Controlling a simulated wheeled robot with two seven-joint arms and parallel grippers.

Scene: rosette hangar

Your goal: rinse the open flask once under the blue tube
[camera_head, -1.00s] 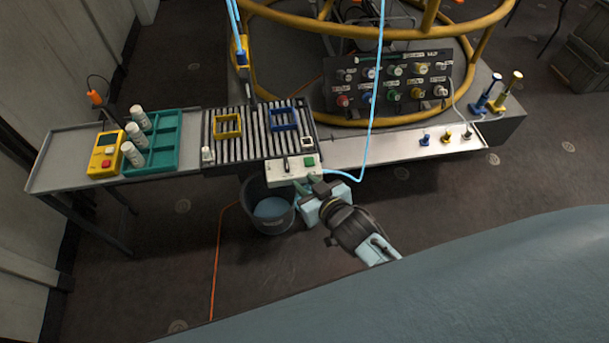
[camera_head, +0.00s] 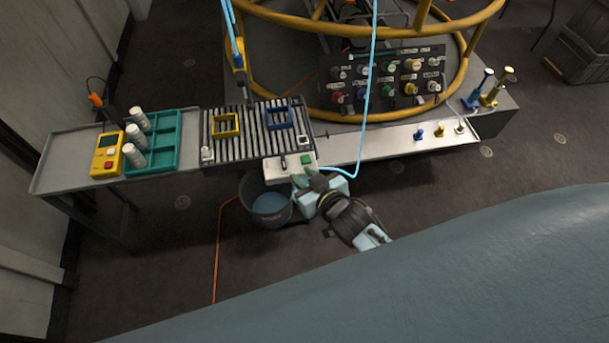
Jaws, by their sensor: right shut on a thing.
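My right gripper (camera_head: 305,189) is at the front edge of the pale switch box, just right of the bucket. It is shut on a small greenish thing (camera_head: 299,181), mostly hidden by the gripper; I cannot tell if this is the open flask. Three white bottles (camera_head: 133,155) stand or lean at the teal rack (camera_head: 165,117) on the left; whether any is open is too small to tell. A light-blue tube (camera_head: 367,100) hangs from the top and curves to the box's right end. Other blue tubes (camera_head: 230,20) run to a yellow-and-blue fitting (camera_head: 238,58). My left gripper is not in view.
A dark bucket (camera_head: 247,187) with bluish liquid stands on the floor below the switch box (camera_head: 279,168). A slatted bench (camera_head: 212,150) bears yellow (camera_head: 226,126) and blue frames. A yellow device (camera_head: 107,155) lies left. A valve panel (camera_head: 380,75) and yellow railing stand behind.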

